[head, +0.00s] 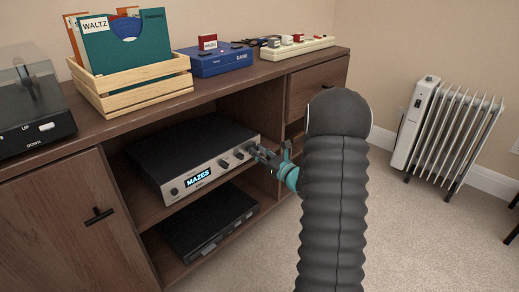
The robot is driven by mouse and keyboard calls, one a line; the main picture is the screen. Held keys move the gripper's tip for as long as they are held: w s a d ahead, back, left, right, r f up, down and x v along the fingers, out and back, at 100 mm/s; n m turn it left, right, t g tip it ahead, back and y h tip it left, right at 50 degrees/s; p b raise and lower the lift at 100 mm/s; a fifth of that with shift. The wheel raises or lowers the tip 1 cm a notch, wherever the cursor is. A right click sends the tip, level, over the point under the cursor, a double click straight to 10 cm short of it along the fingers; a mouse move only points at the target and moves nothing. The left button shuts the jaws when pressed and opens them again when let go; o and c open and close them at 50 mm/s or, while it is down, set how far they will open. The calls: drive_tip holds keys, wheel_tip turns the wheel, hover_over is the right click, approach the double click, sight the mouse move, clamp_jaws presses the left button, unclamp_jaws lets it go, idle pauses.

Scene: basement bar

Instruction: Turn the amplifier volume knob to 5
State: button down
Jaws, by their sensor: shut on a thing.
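The amplifier (195,145) is a dark box with a silver front on the upper shelf of the wooden cabinet. Its lit display (198,177) reads "MAZES". Several knobs line its front, with one dark knob (223,163) and another (239,153) in plain view. My gripper (256,152) reaches in from the right and is shut on a knob at the right end of the front. The fingers hide most of that knob, so its pointer and any scale cannot be read.
A second black device (208,217) sits on the shelf below. The cabinet (60,215) has a closed door on the left. A radiator (440,135) is at the right.

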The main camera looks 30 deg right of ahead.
drive_tip(key=shift+m+p, duration=0.4)
drive_tip(key=shift+m, duration=0.5)
drive_tip(key=c, duration=0.9)
unclamp_jaws()
drive_tip(key=v, duration=1.2)
